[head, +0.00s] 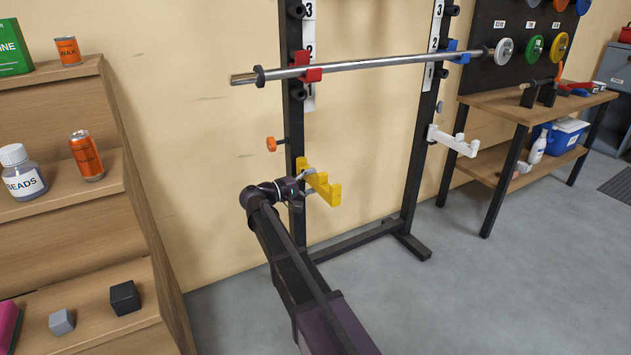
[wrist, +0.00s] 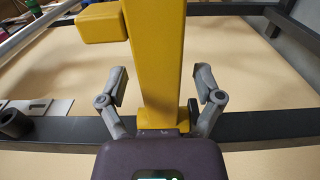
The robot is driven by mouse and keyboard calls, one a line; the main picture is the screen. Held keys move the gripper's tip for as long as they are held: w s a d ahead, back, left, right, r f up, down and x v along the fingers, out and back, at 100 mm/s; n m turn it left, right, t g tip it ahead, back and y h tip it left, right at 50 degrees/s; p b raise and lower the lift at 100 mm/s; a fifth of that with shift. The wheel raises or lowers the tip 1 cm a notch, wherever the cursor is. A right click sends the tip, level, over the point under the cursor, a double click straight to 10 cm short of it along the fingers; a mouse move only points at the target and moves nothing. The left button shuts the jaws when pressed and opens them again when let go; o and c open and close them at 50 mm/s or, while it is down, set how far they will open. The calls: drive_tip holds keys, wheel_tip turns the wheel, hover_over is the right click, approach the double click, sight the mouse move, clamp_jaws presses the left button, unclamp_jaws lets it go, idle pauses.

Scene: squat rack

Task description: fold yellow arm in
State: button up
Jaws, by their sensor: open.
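The yellow arm (head: 320,185) is mounted on the left upright of the rack and sticks out from it, with upturned ends. My gripper (head: 312,186) is at the yellow arm, near the upright. In the wrist view the yellow arm (wrist: 158,70) runs up the middle between the two open fingers of my gripper (wrist: 160,82). One finger is on each side, with a visible gap to the yellow surface. A yellow block (wrist: 102,23) juts left from the arm there.
A barbell (head: 370,62) lies across a red holder (head: 308,66) and a blue holder (head: 459,52) above. A white arm (head: 452,141) sticks out from the right upright. Wooden shelves (head: 60,240) stand at left.

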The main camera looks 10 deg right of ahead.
drive_tip(key=shift+w+d, duration=0.15)
drive_tip(key=shift+d, duration=0.4)
clamp_jaws()
drive_tip(key=shift+a, duration=0.15)
drive_tip(key=shift+t, duration=0.3)
